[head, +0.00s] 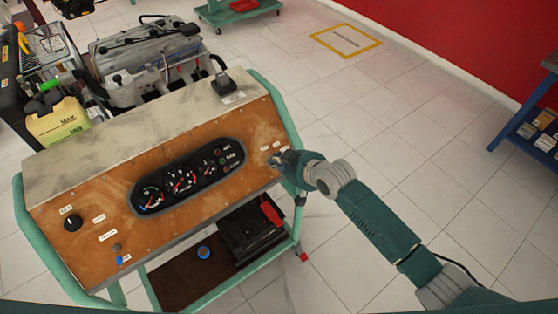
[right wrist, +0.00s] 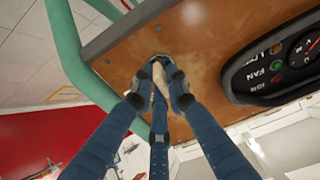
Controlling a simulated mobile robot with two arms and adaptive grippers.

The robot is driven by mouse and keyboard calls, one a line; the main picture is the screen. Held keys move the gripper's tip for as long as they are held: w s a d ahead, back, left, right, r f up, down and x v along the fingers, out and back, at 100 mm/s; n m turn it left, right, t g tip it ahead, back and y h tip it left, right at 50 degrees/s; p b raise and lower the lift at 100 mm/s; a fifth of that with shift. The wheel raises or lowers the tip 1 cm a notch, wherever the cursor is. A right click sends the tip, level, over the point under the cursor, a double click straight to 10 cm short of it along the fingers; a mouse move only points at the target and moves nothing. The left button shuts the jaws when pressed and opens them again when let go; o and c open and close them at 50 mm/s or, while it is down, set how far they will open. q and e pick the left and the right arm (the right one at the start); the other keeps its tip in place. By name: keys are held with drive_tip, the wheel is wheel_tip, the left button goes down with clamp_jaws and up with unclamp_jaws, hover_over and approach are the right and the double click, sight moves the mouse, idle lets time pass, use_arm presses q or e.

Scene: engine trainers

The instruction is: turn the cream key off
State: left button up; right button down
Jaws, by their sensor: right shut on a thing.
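The cream key (right wrist: 158,82) sits at the wooden panel (head: 105,215) of the engine trainer, with its far end at a round socket in the right wrist view. My right gripper (head: 278,160) is at the right end of the panel in the head view. In the right wrist view its blue fingers (right wrist: 158,92) are shut on the key from both sides. In the head view the gripper hides the key. How far the key is turned I cannot tell. My left gripper is not in view.
A gauge cluster (head: 188,177) lies left of the gripper. A black knob (head: 72,222) is at the panel's left end. A green frame rail (head: 282,118) runs close by the right edge. A battery (head: 250,229) sits below. The tiled floor (head: 400,140) right is clear.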

drive_tip(key=shift+n, duration=0.3)
drive_tip(key=c, duration=1.7)
unclamp_jaws()
drive_tip(key=v, duration=1.2)
drive_tip(key=shift+w, duration=0.1)
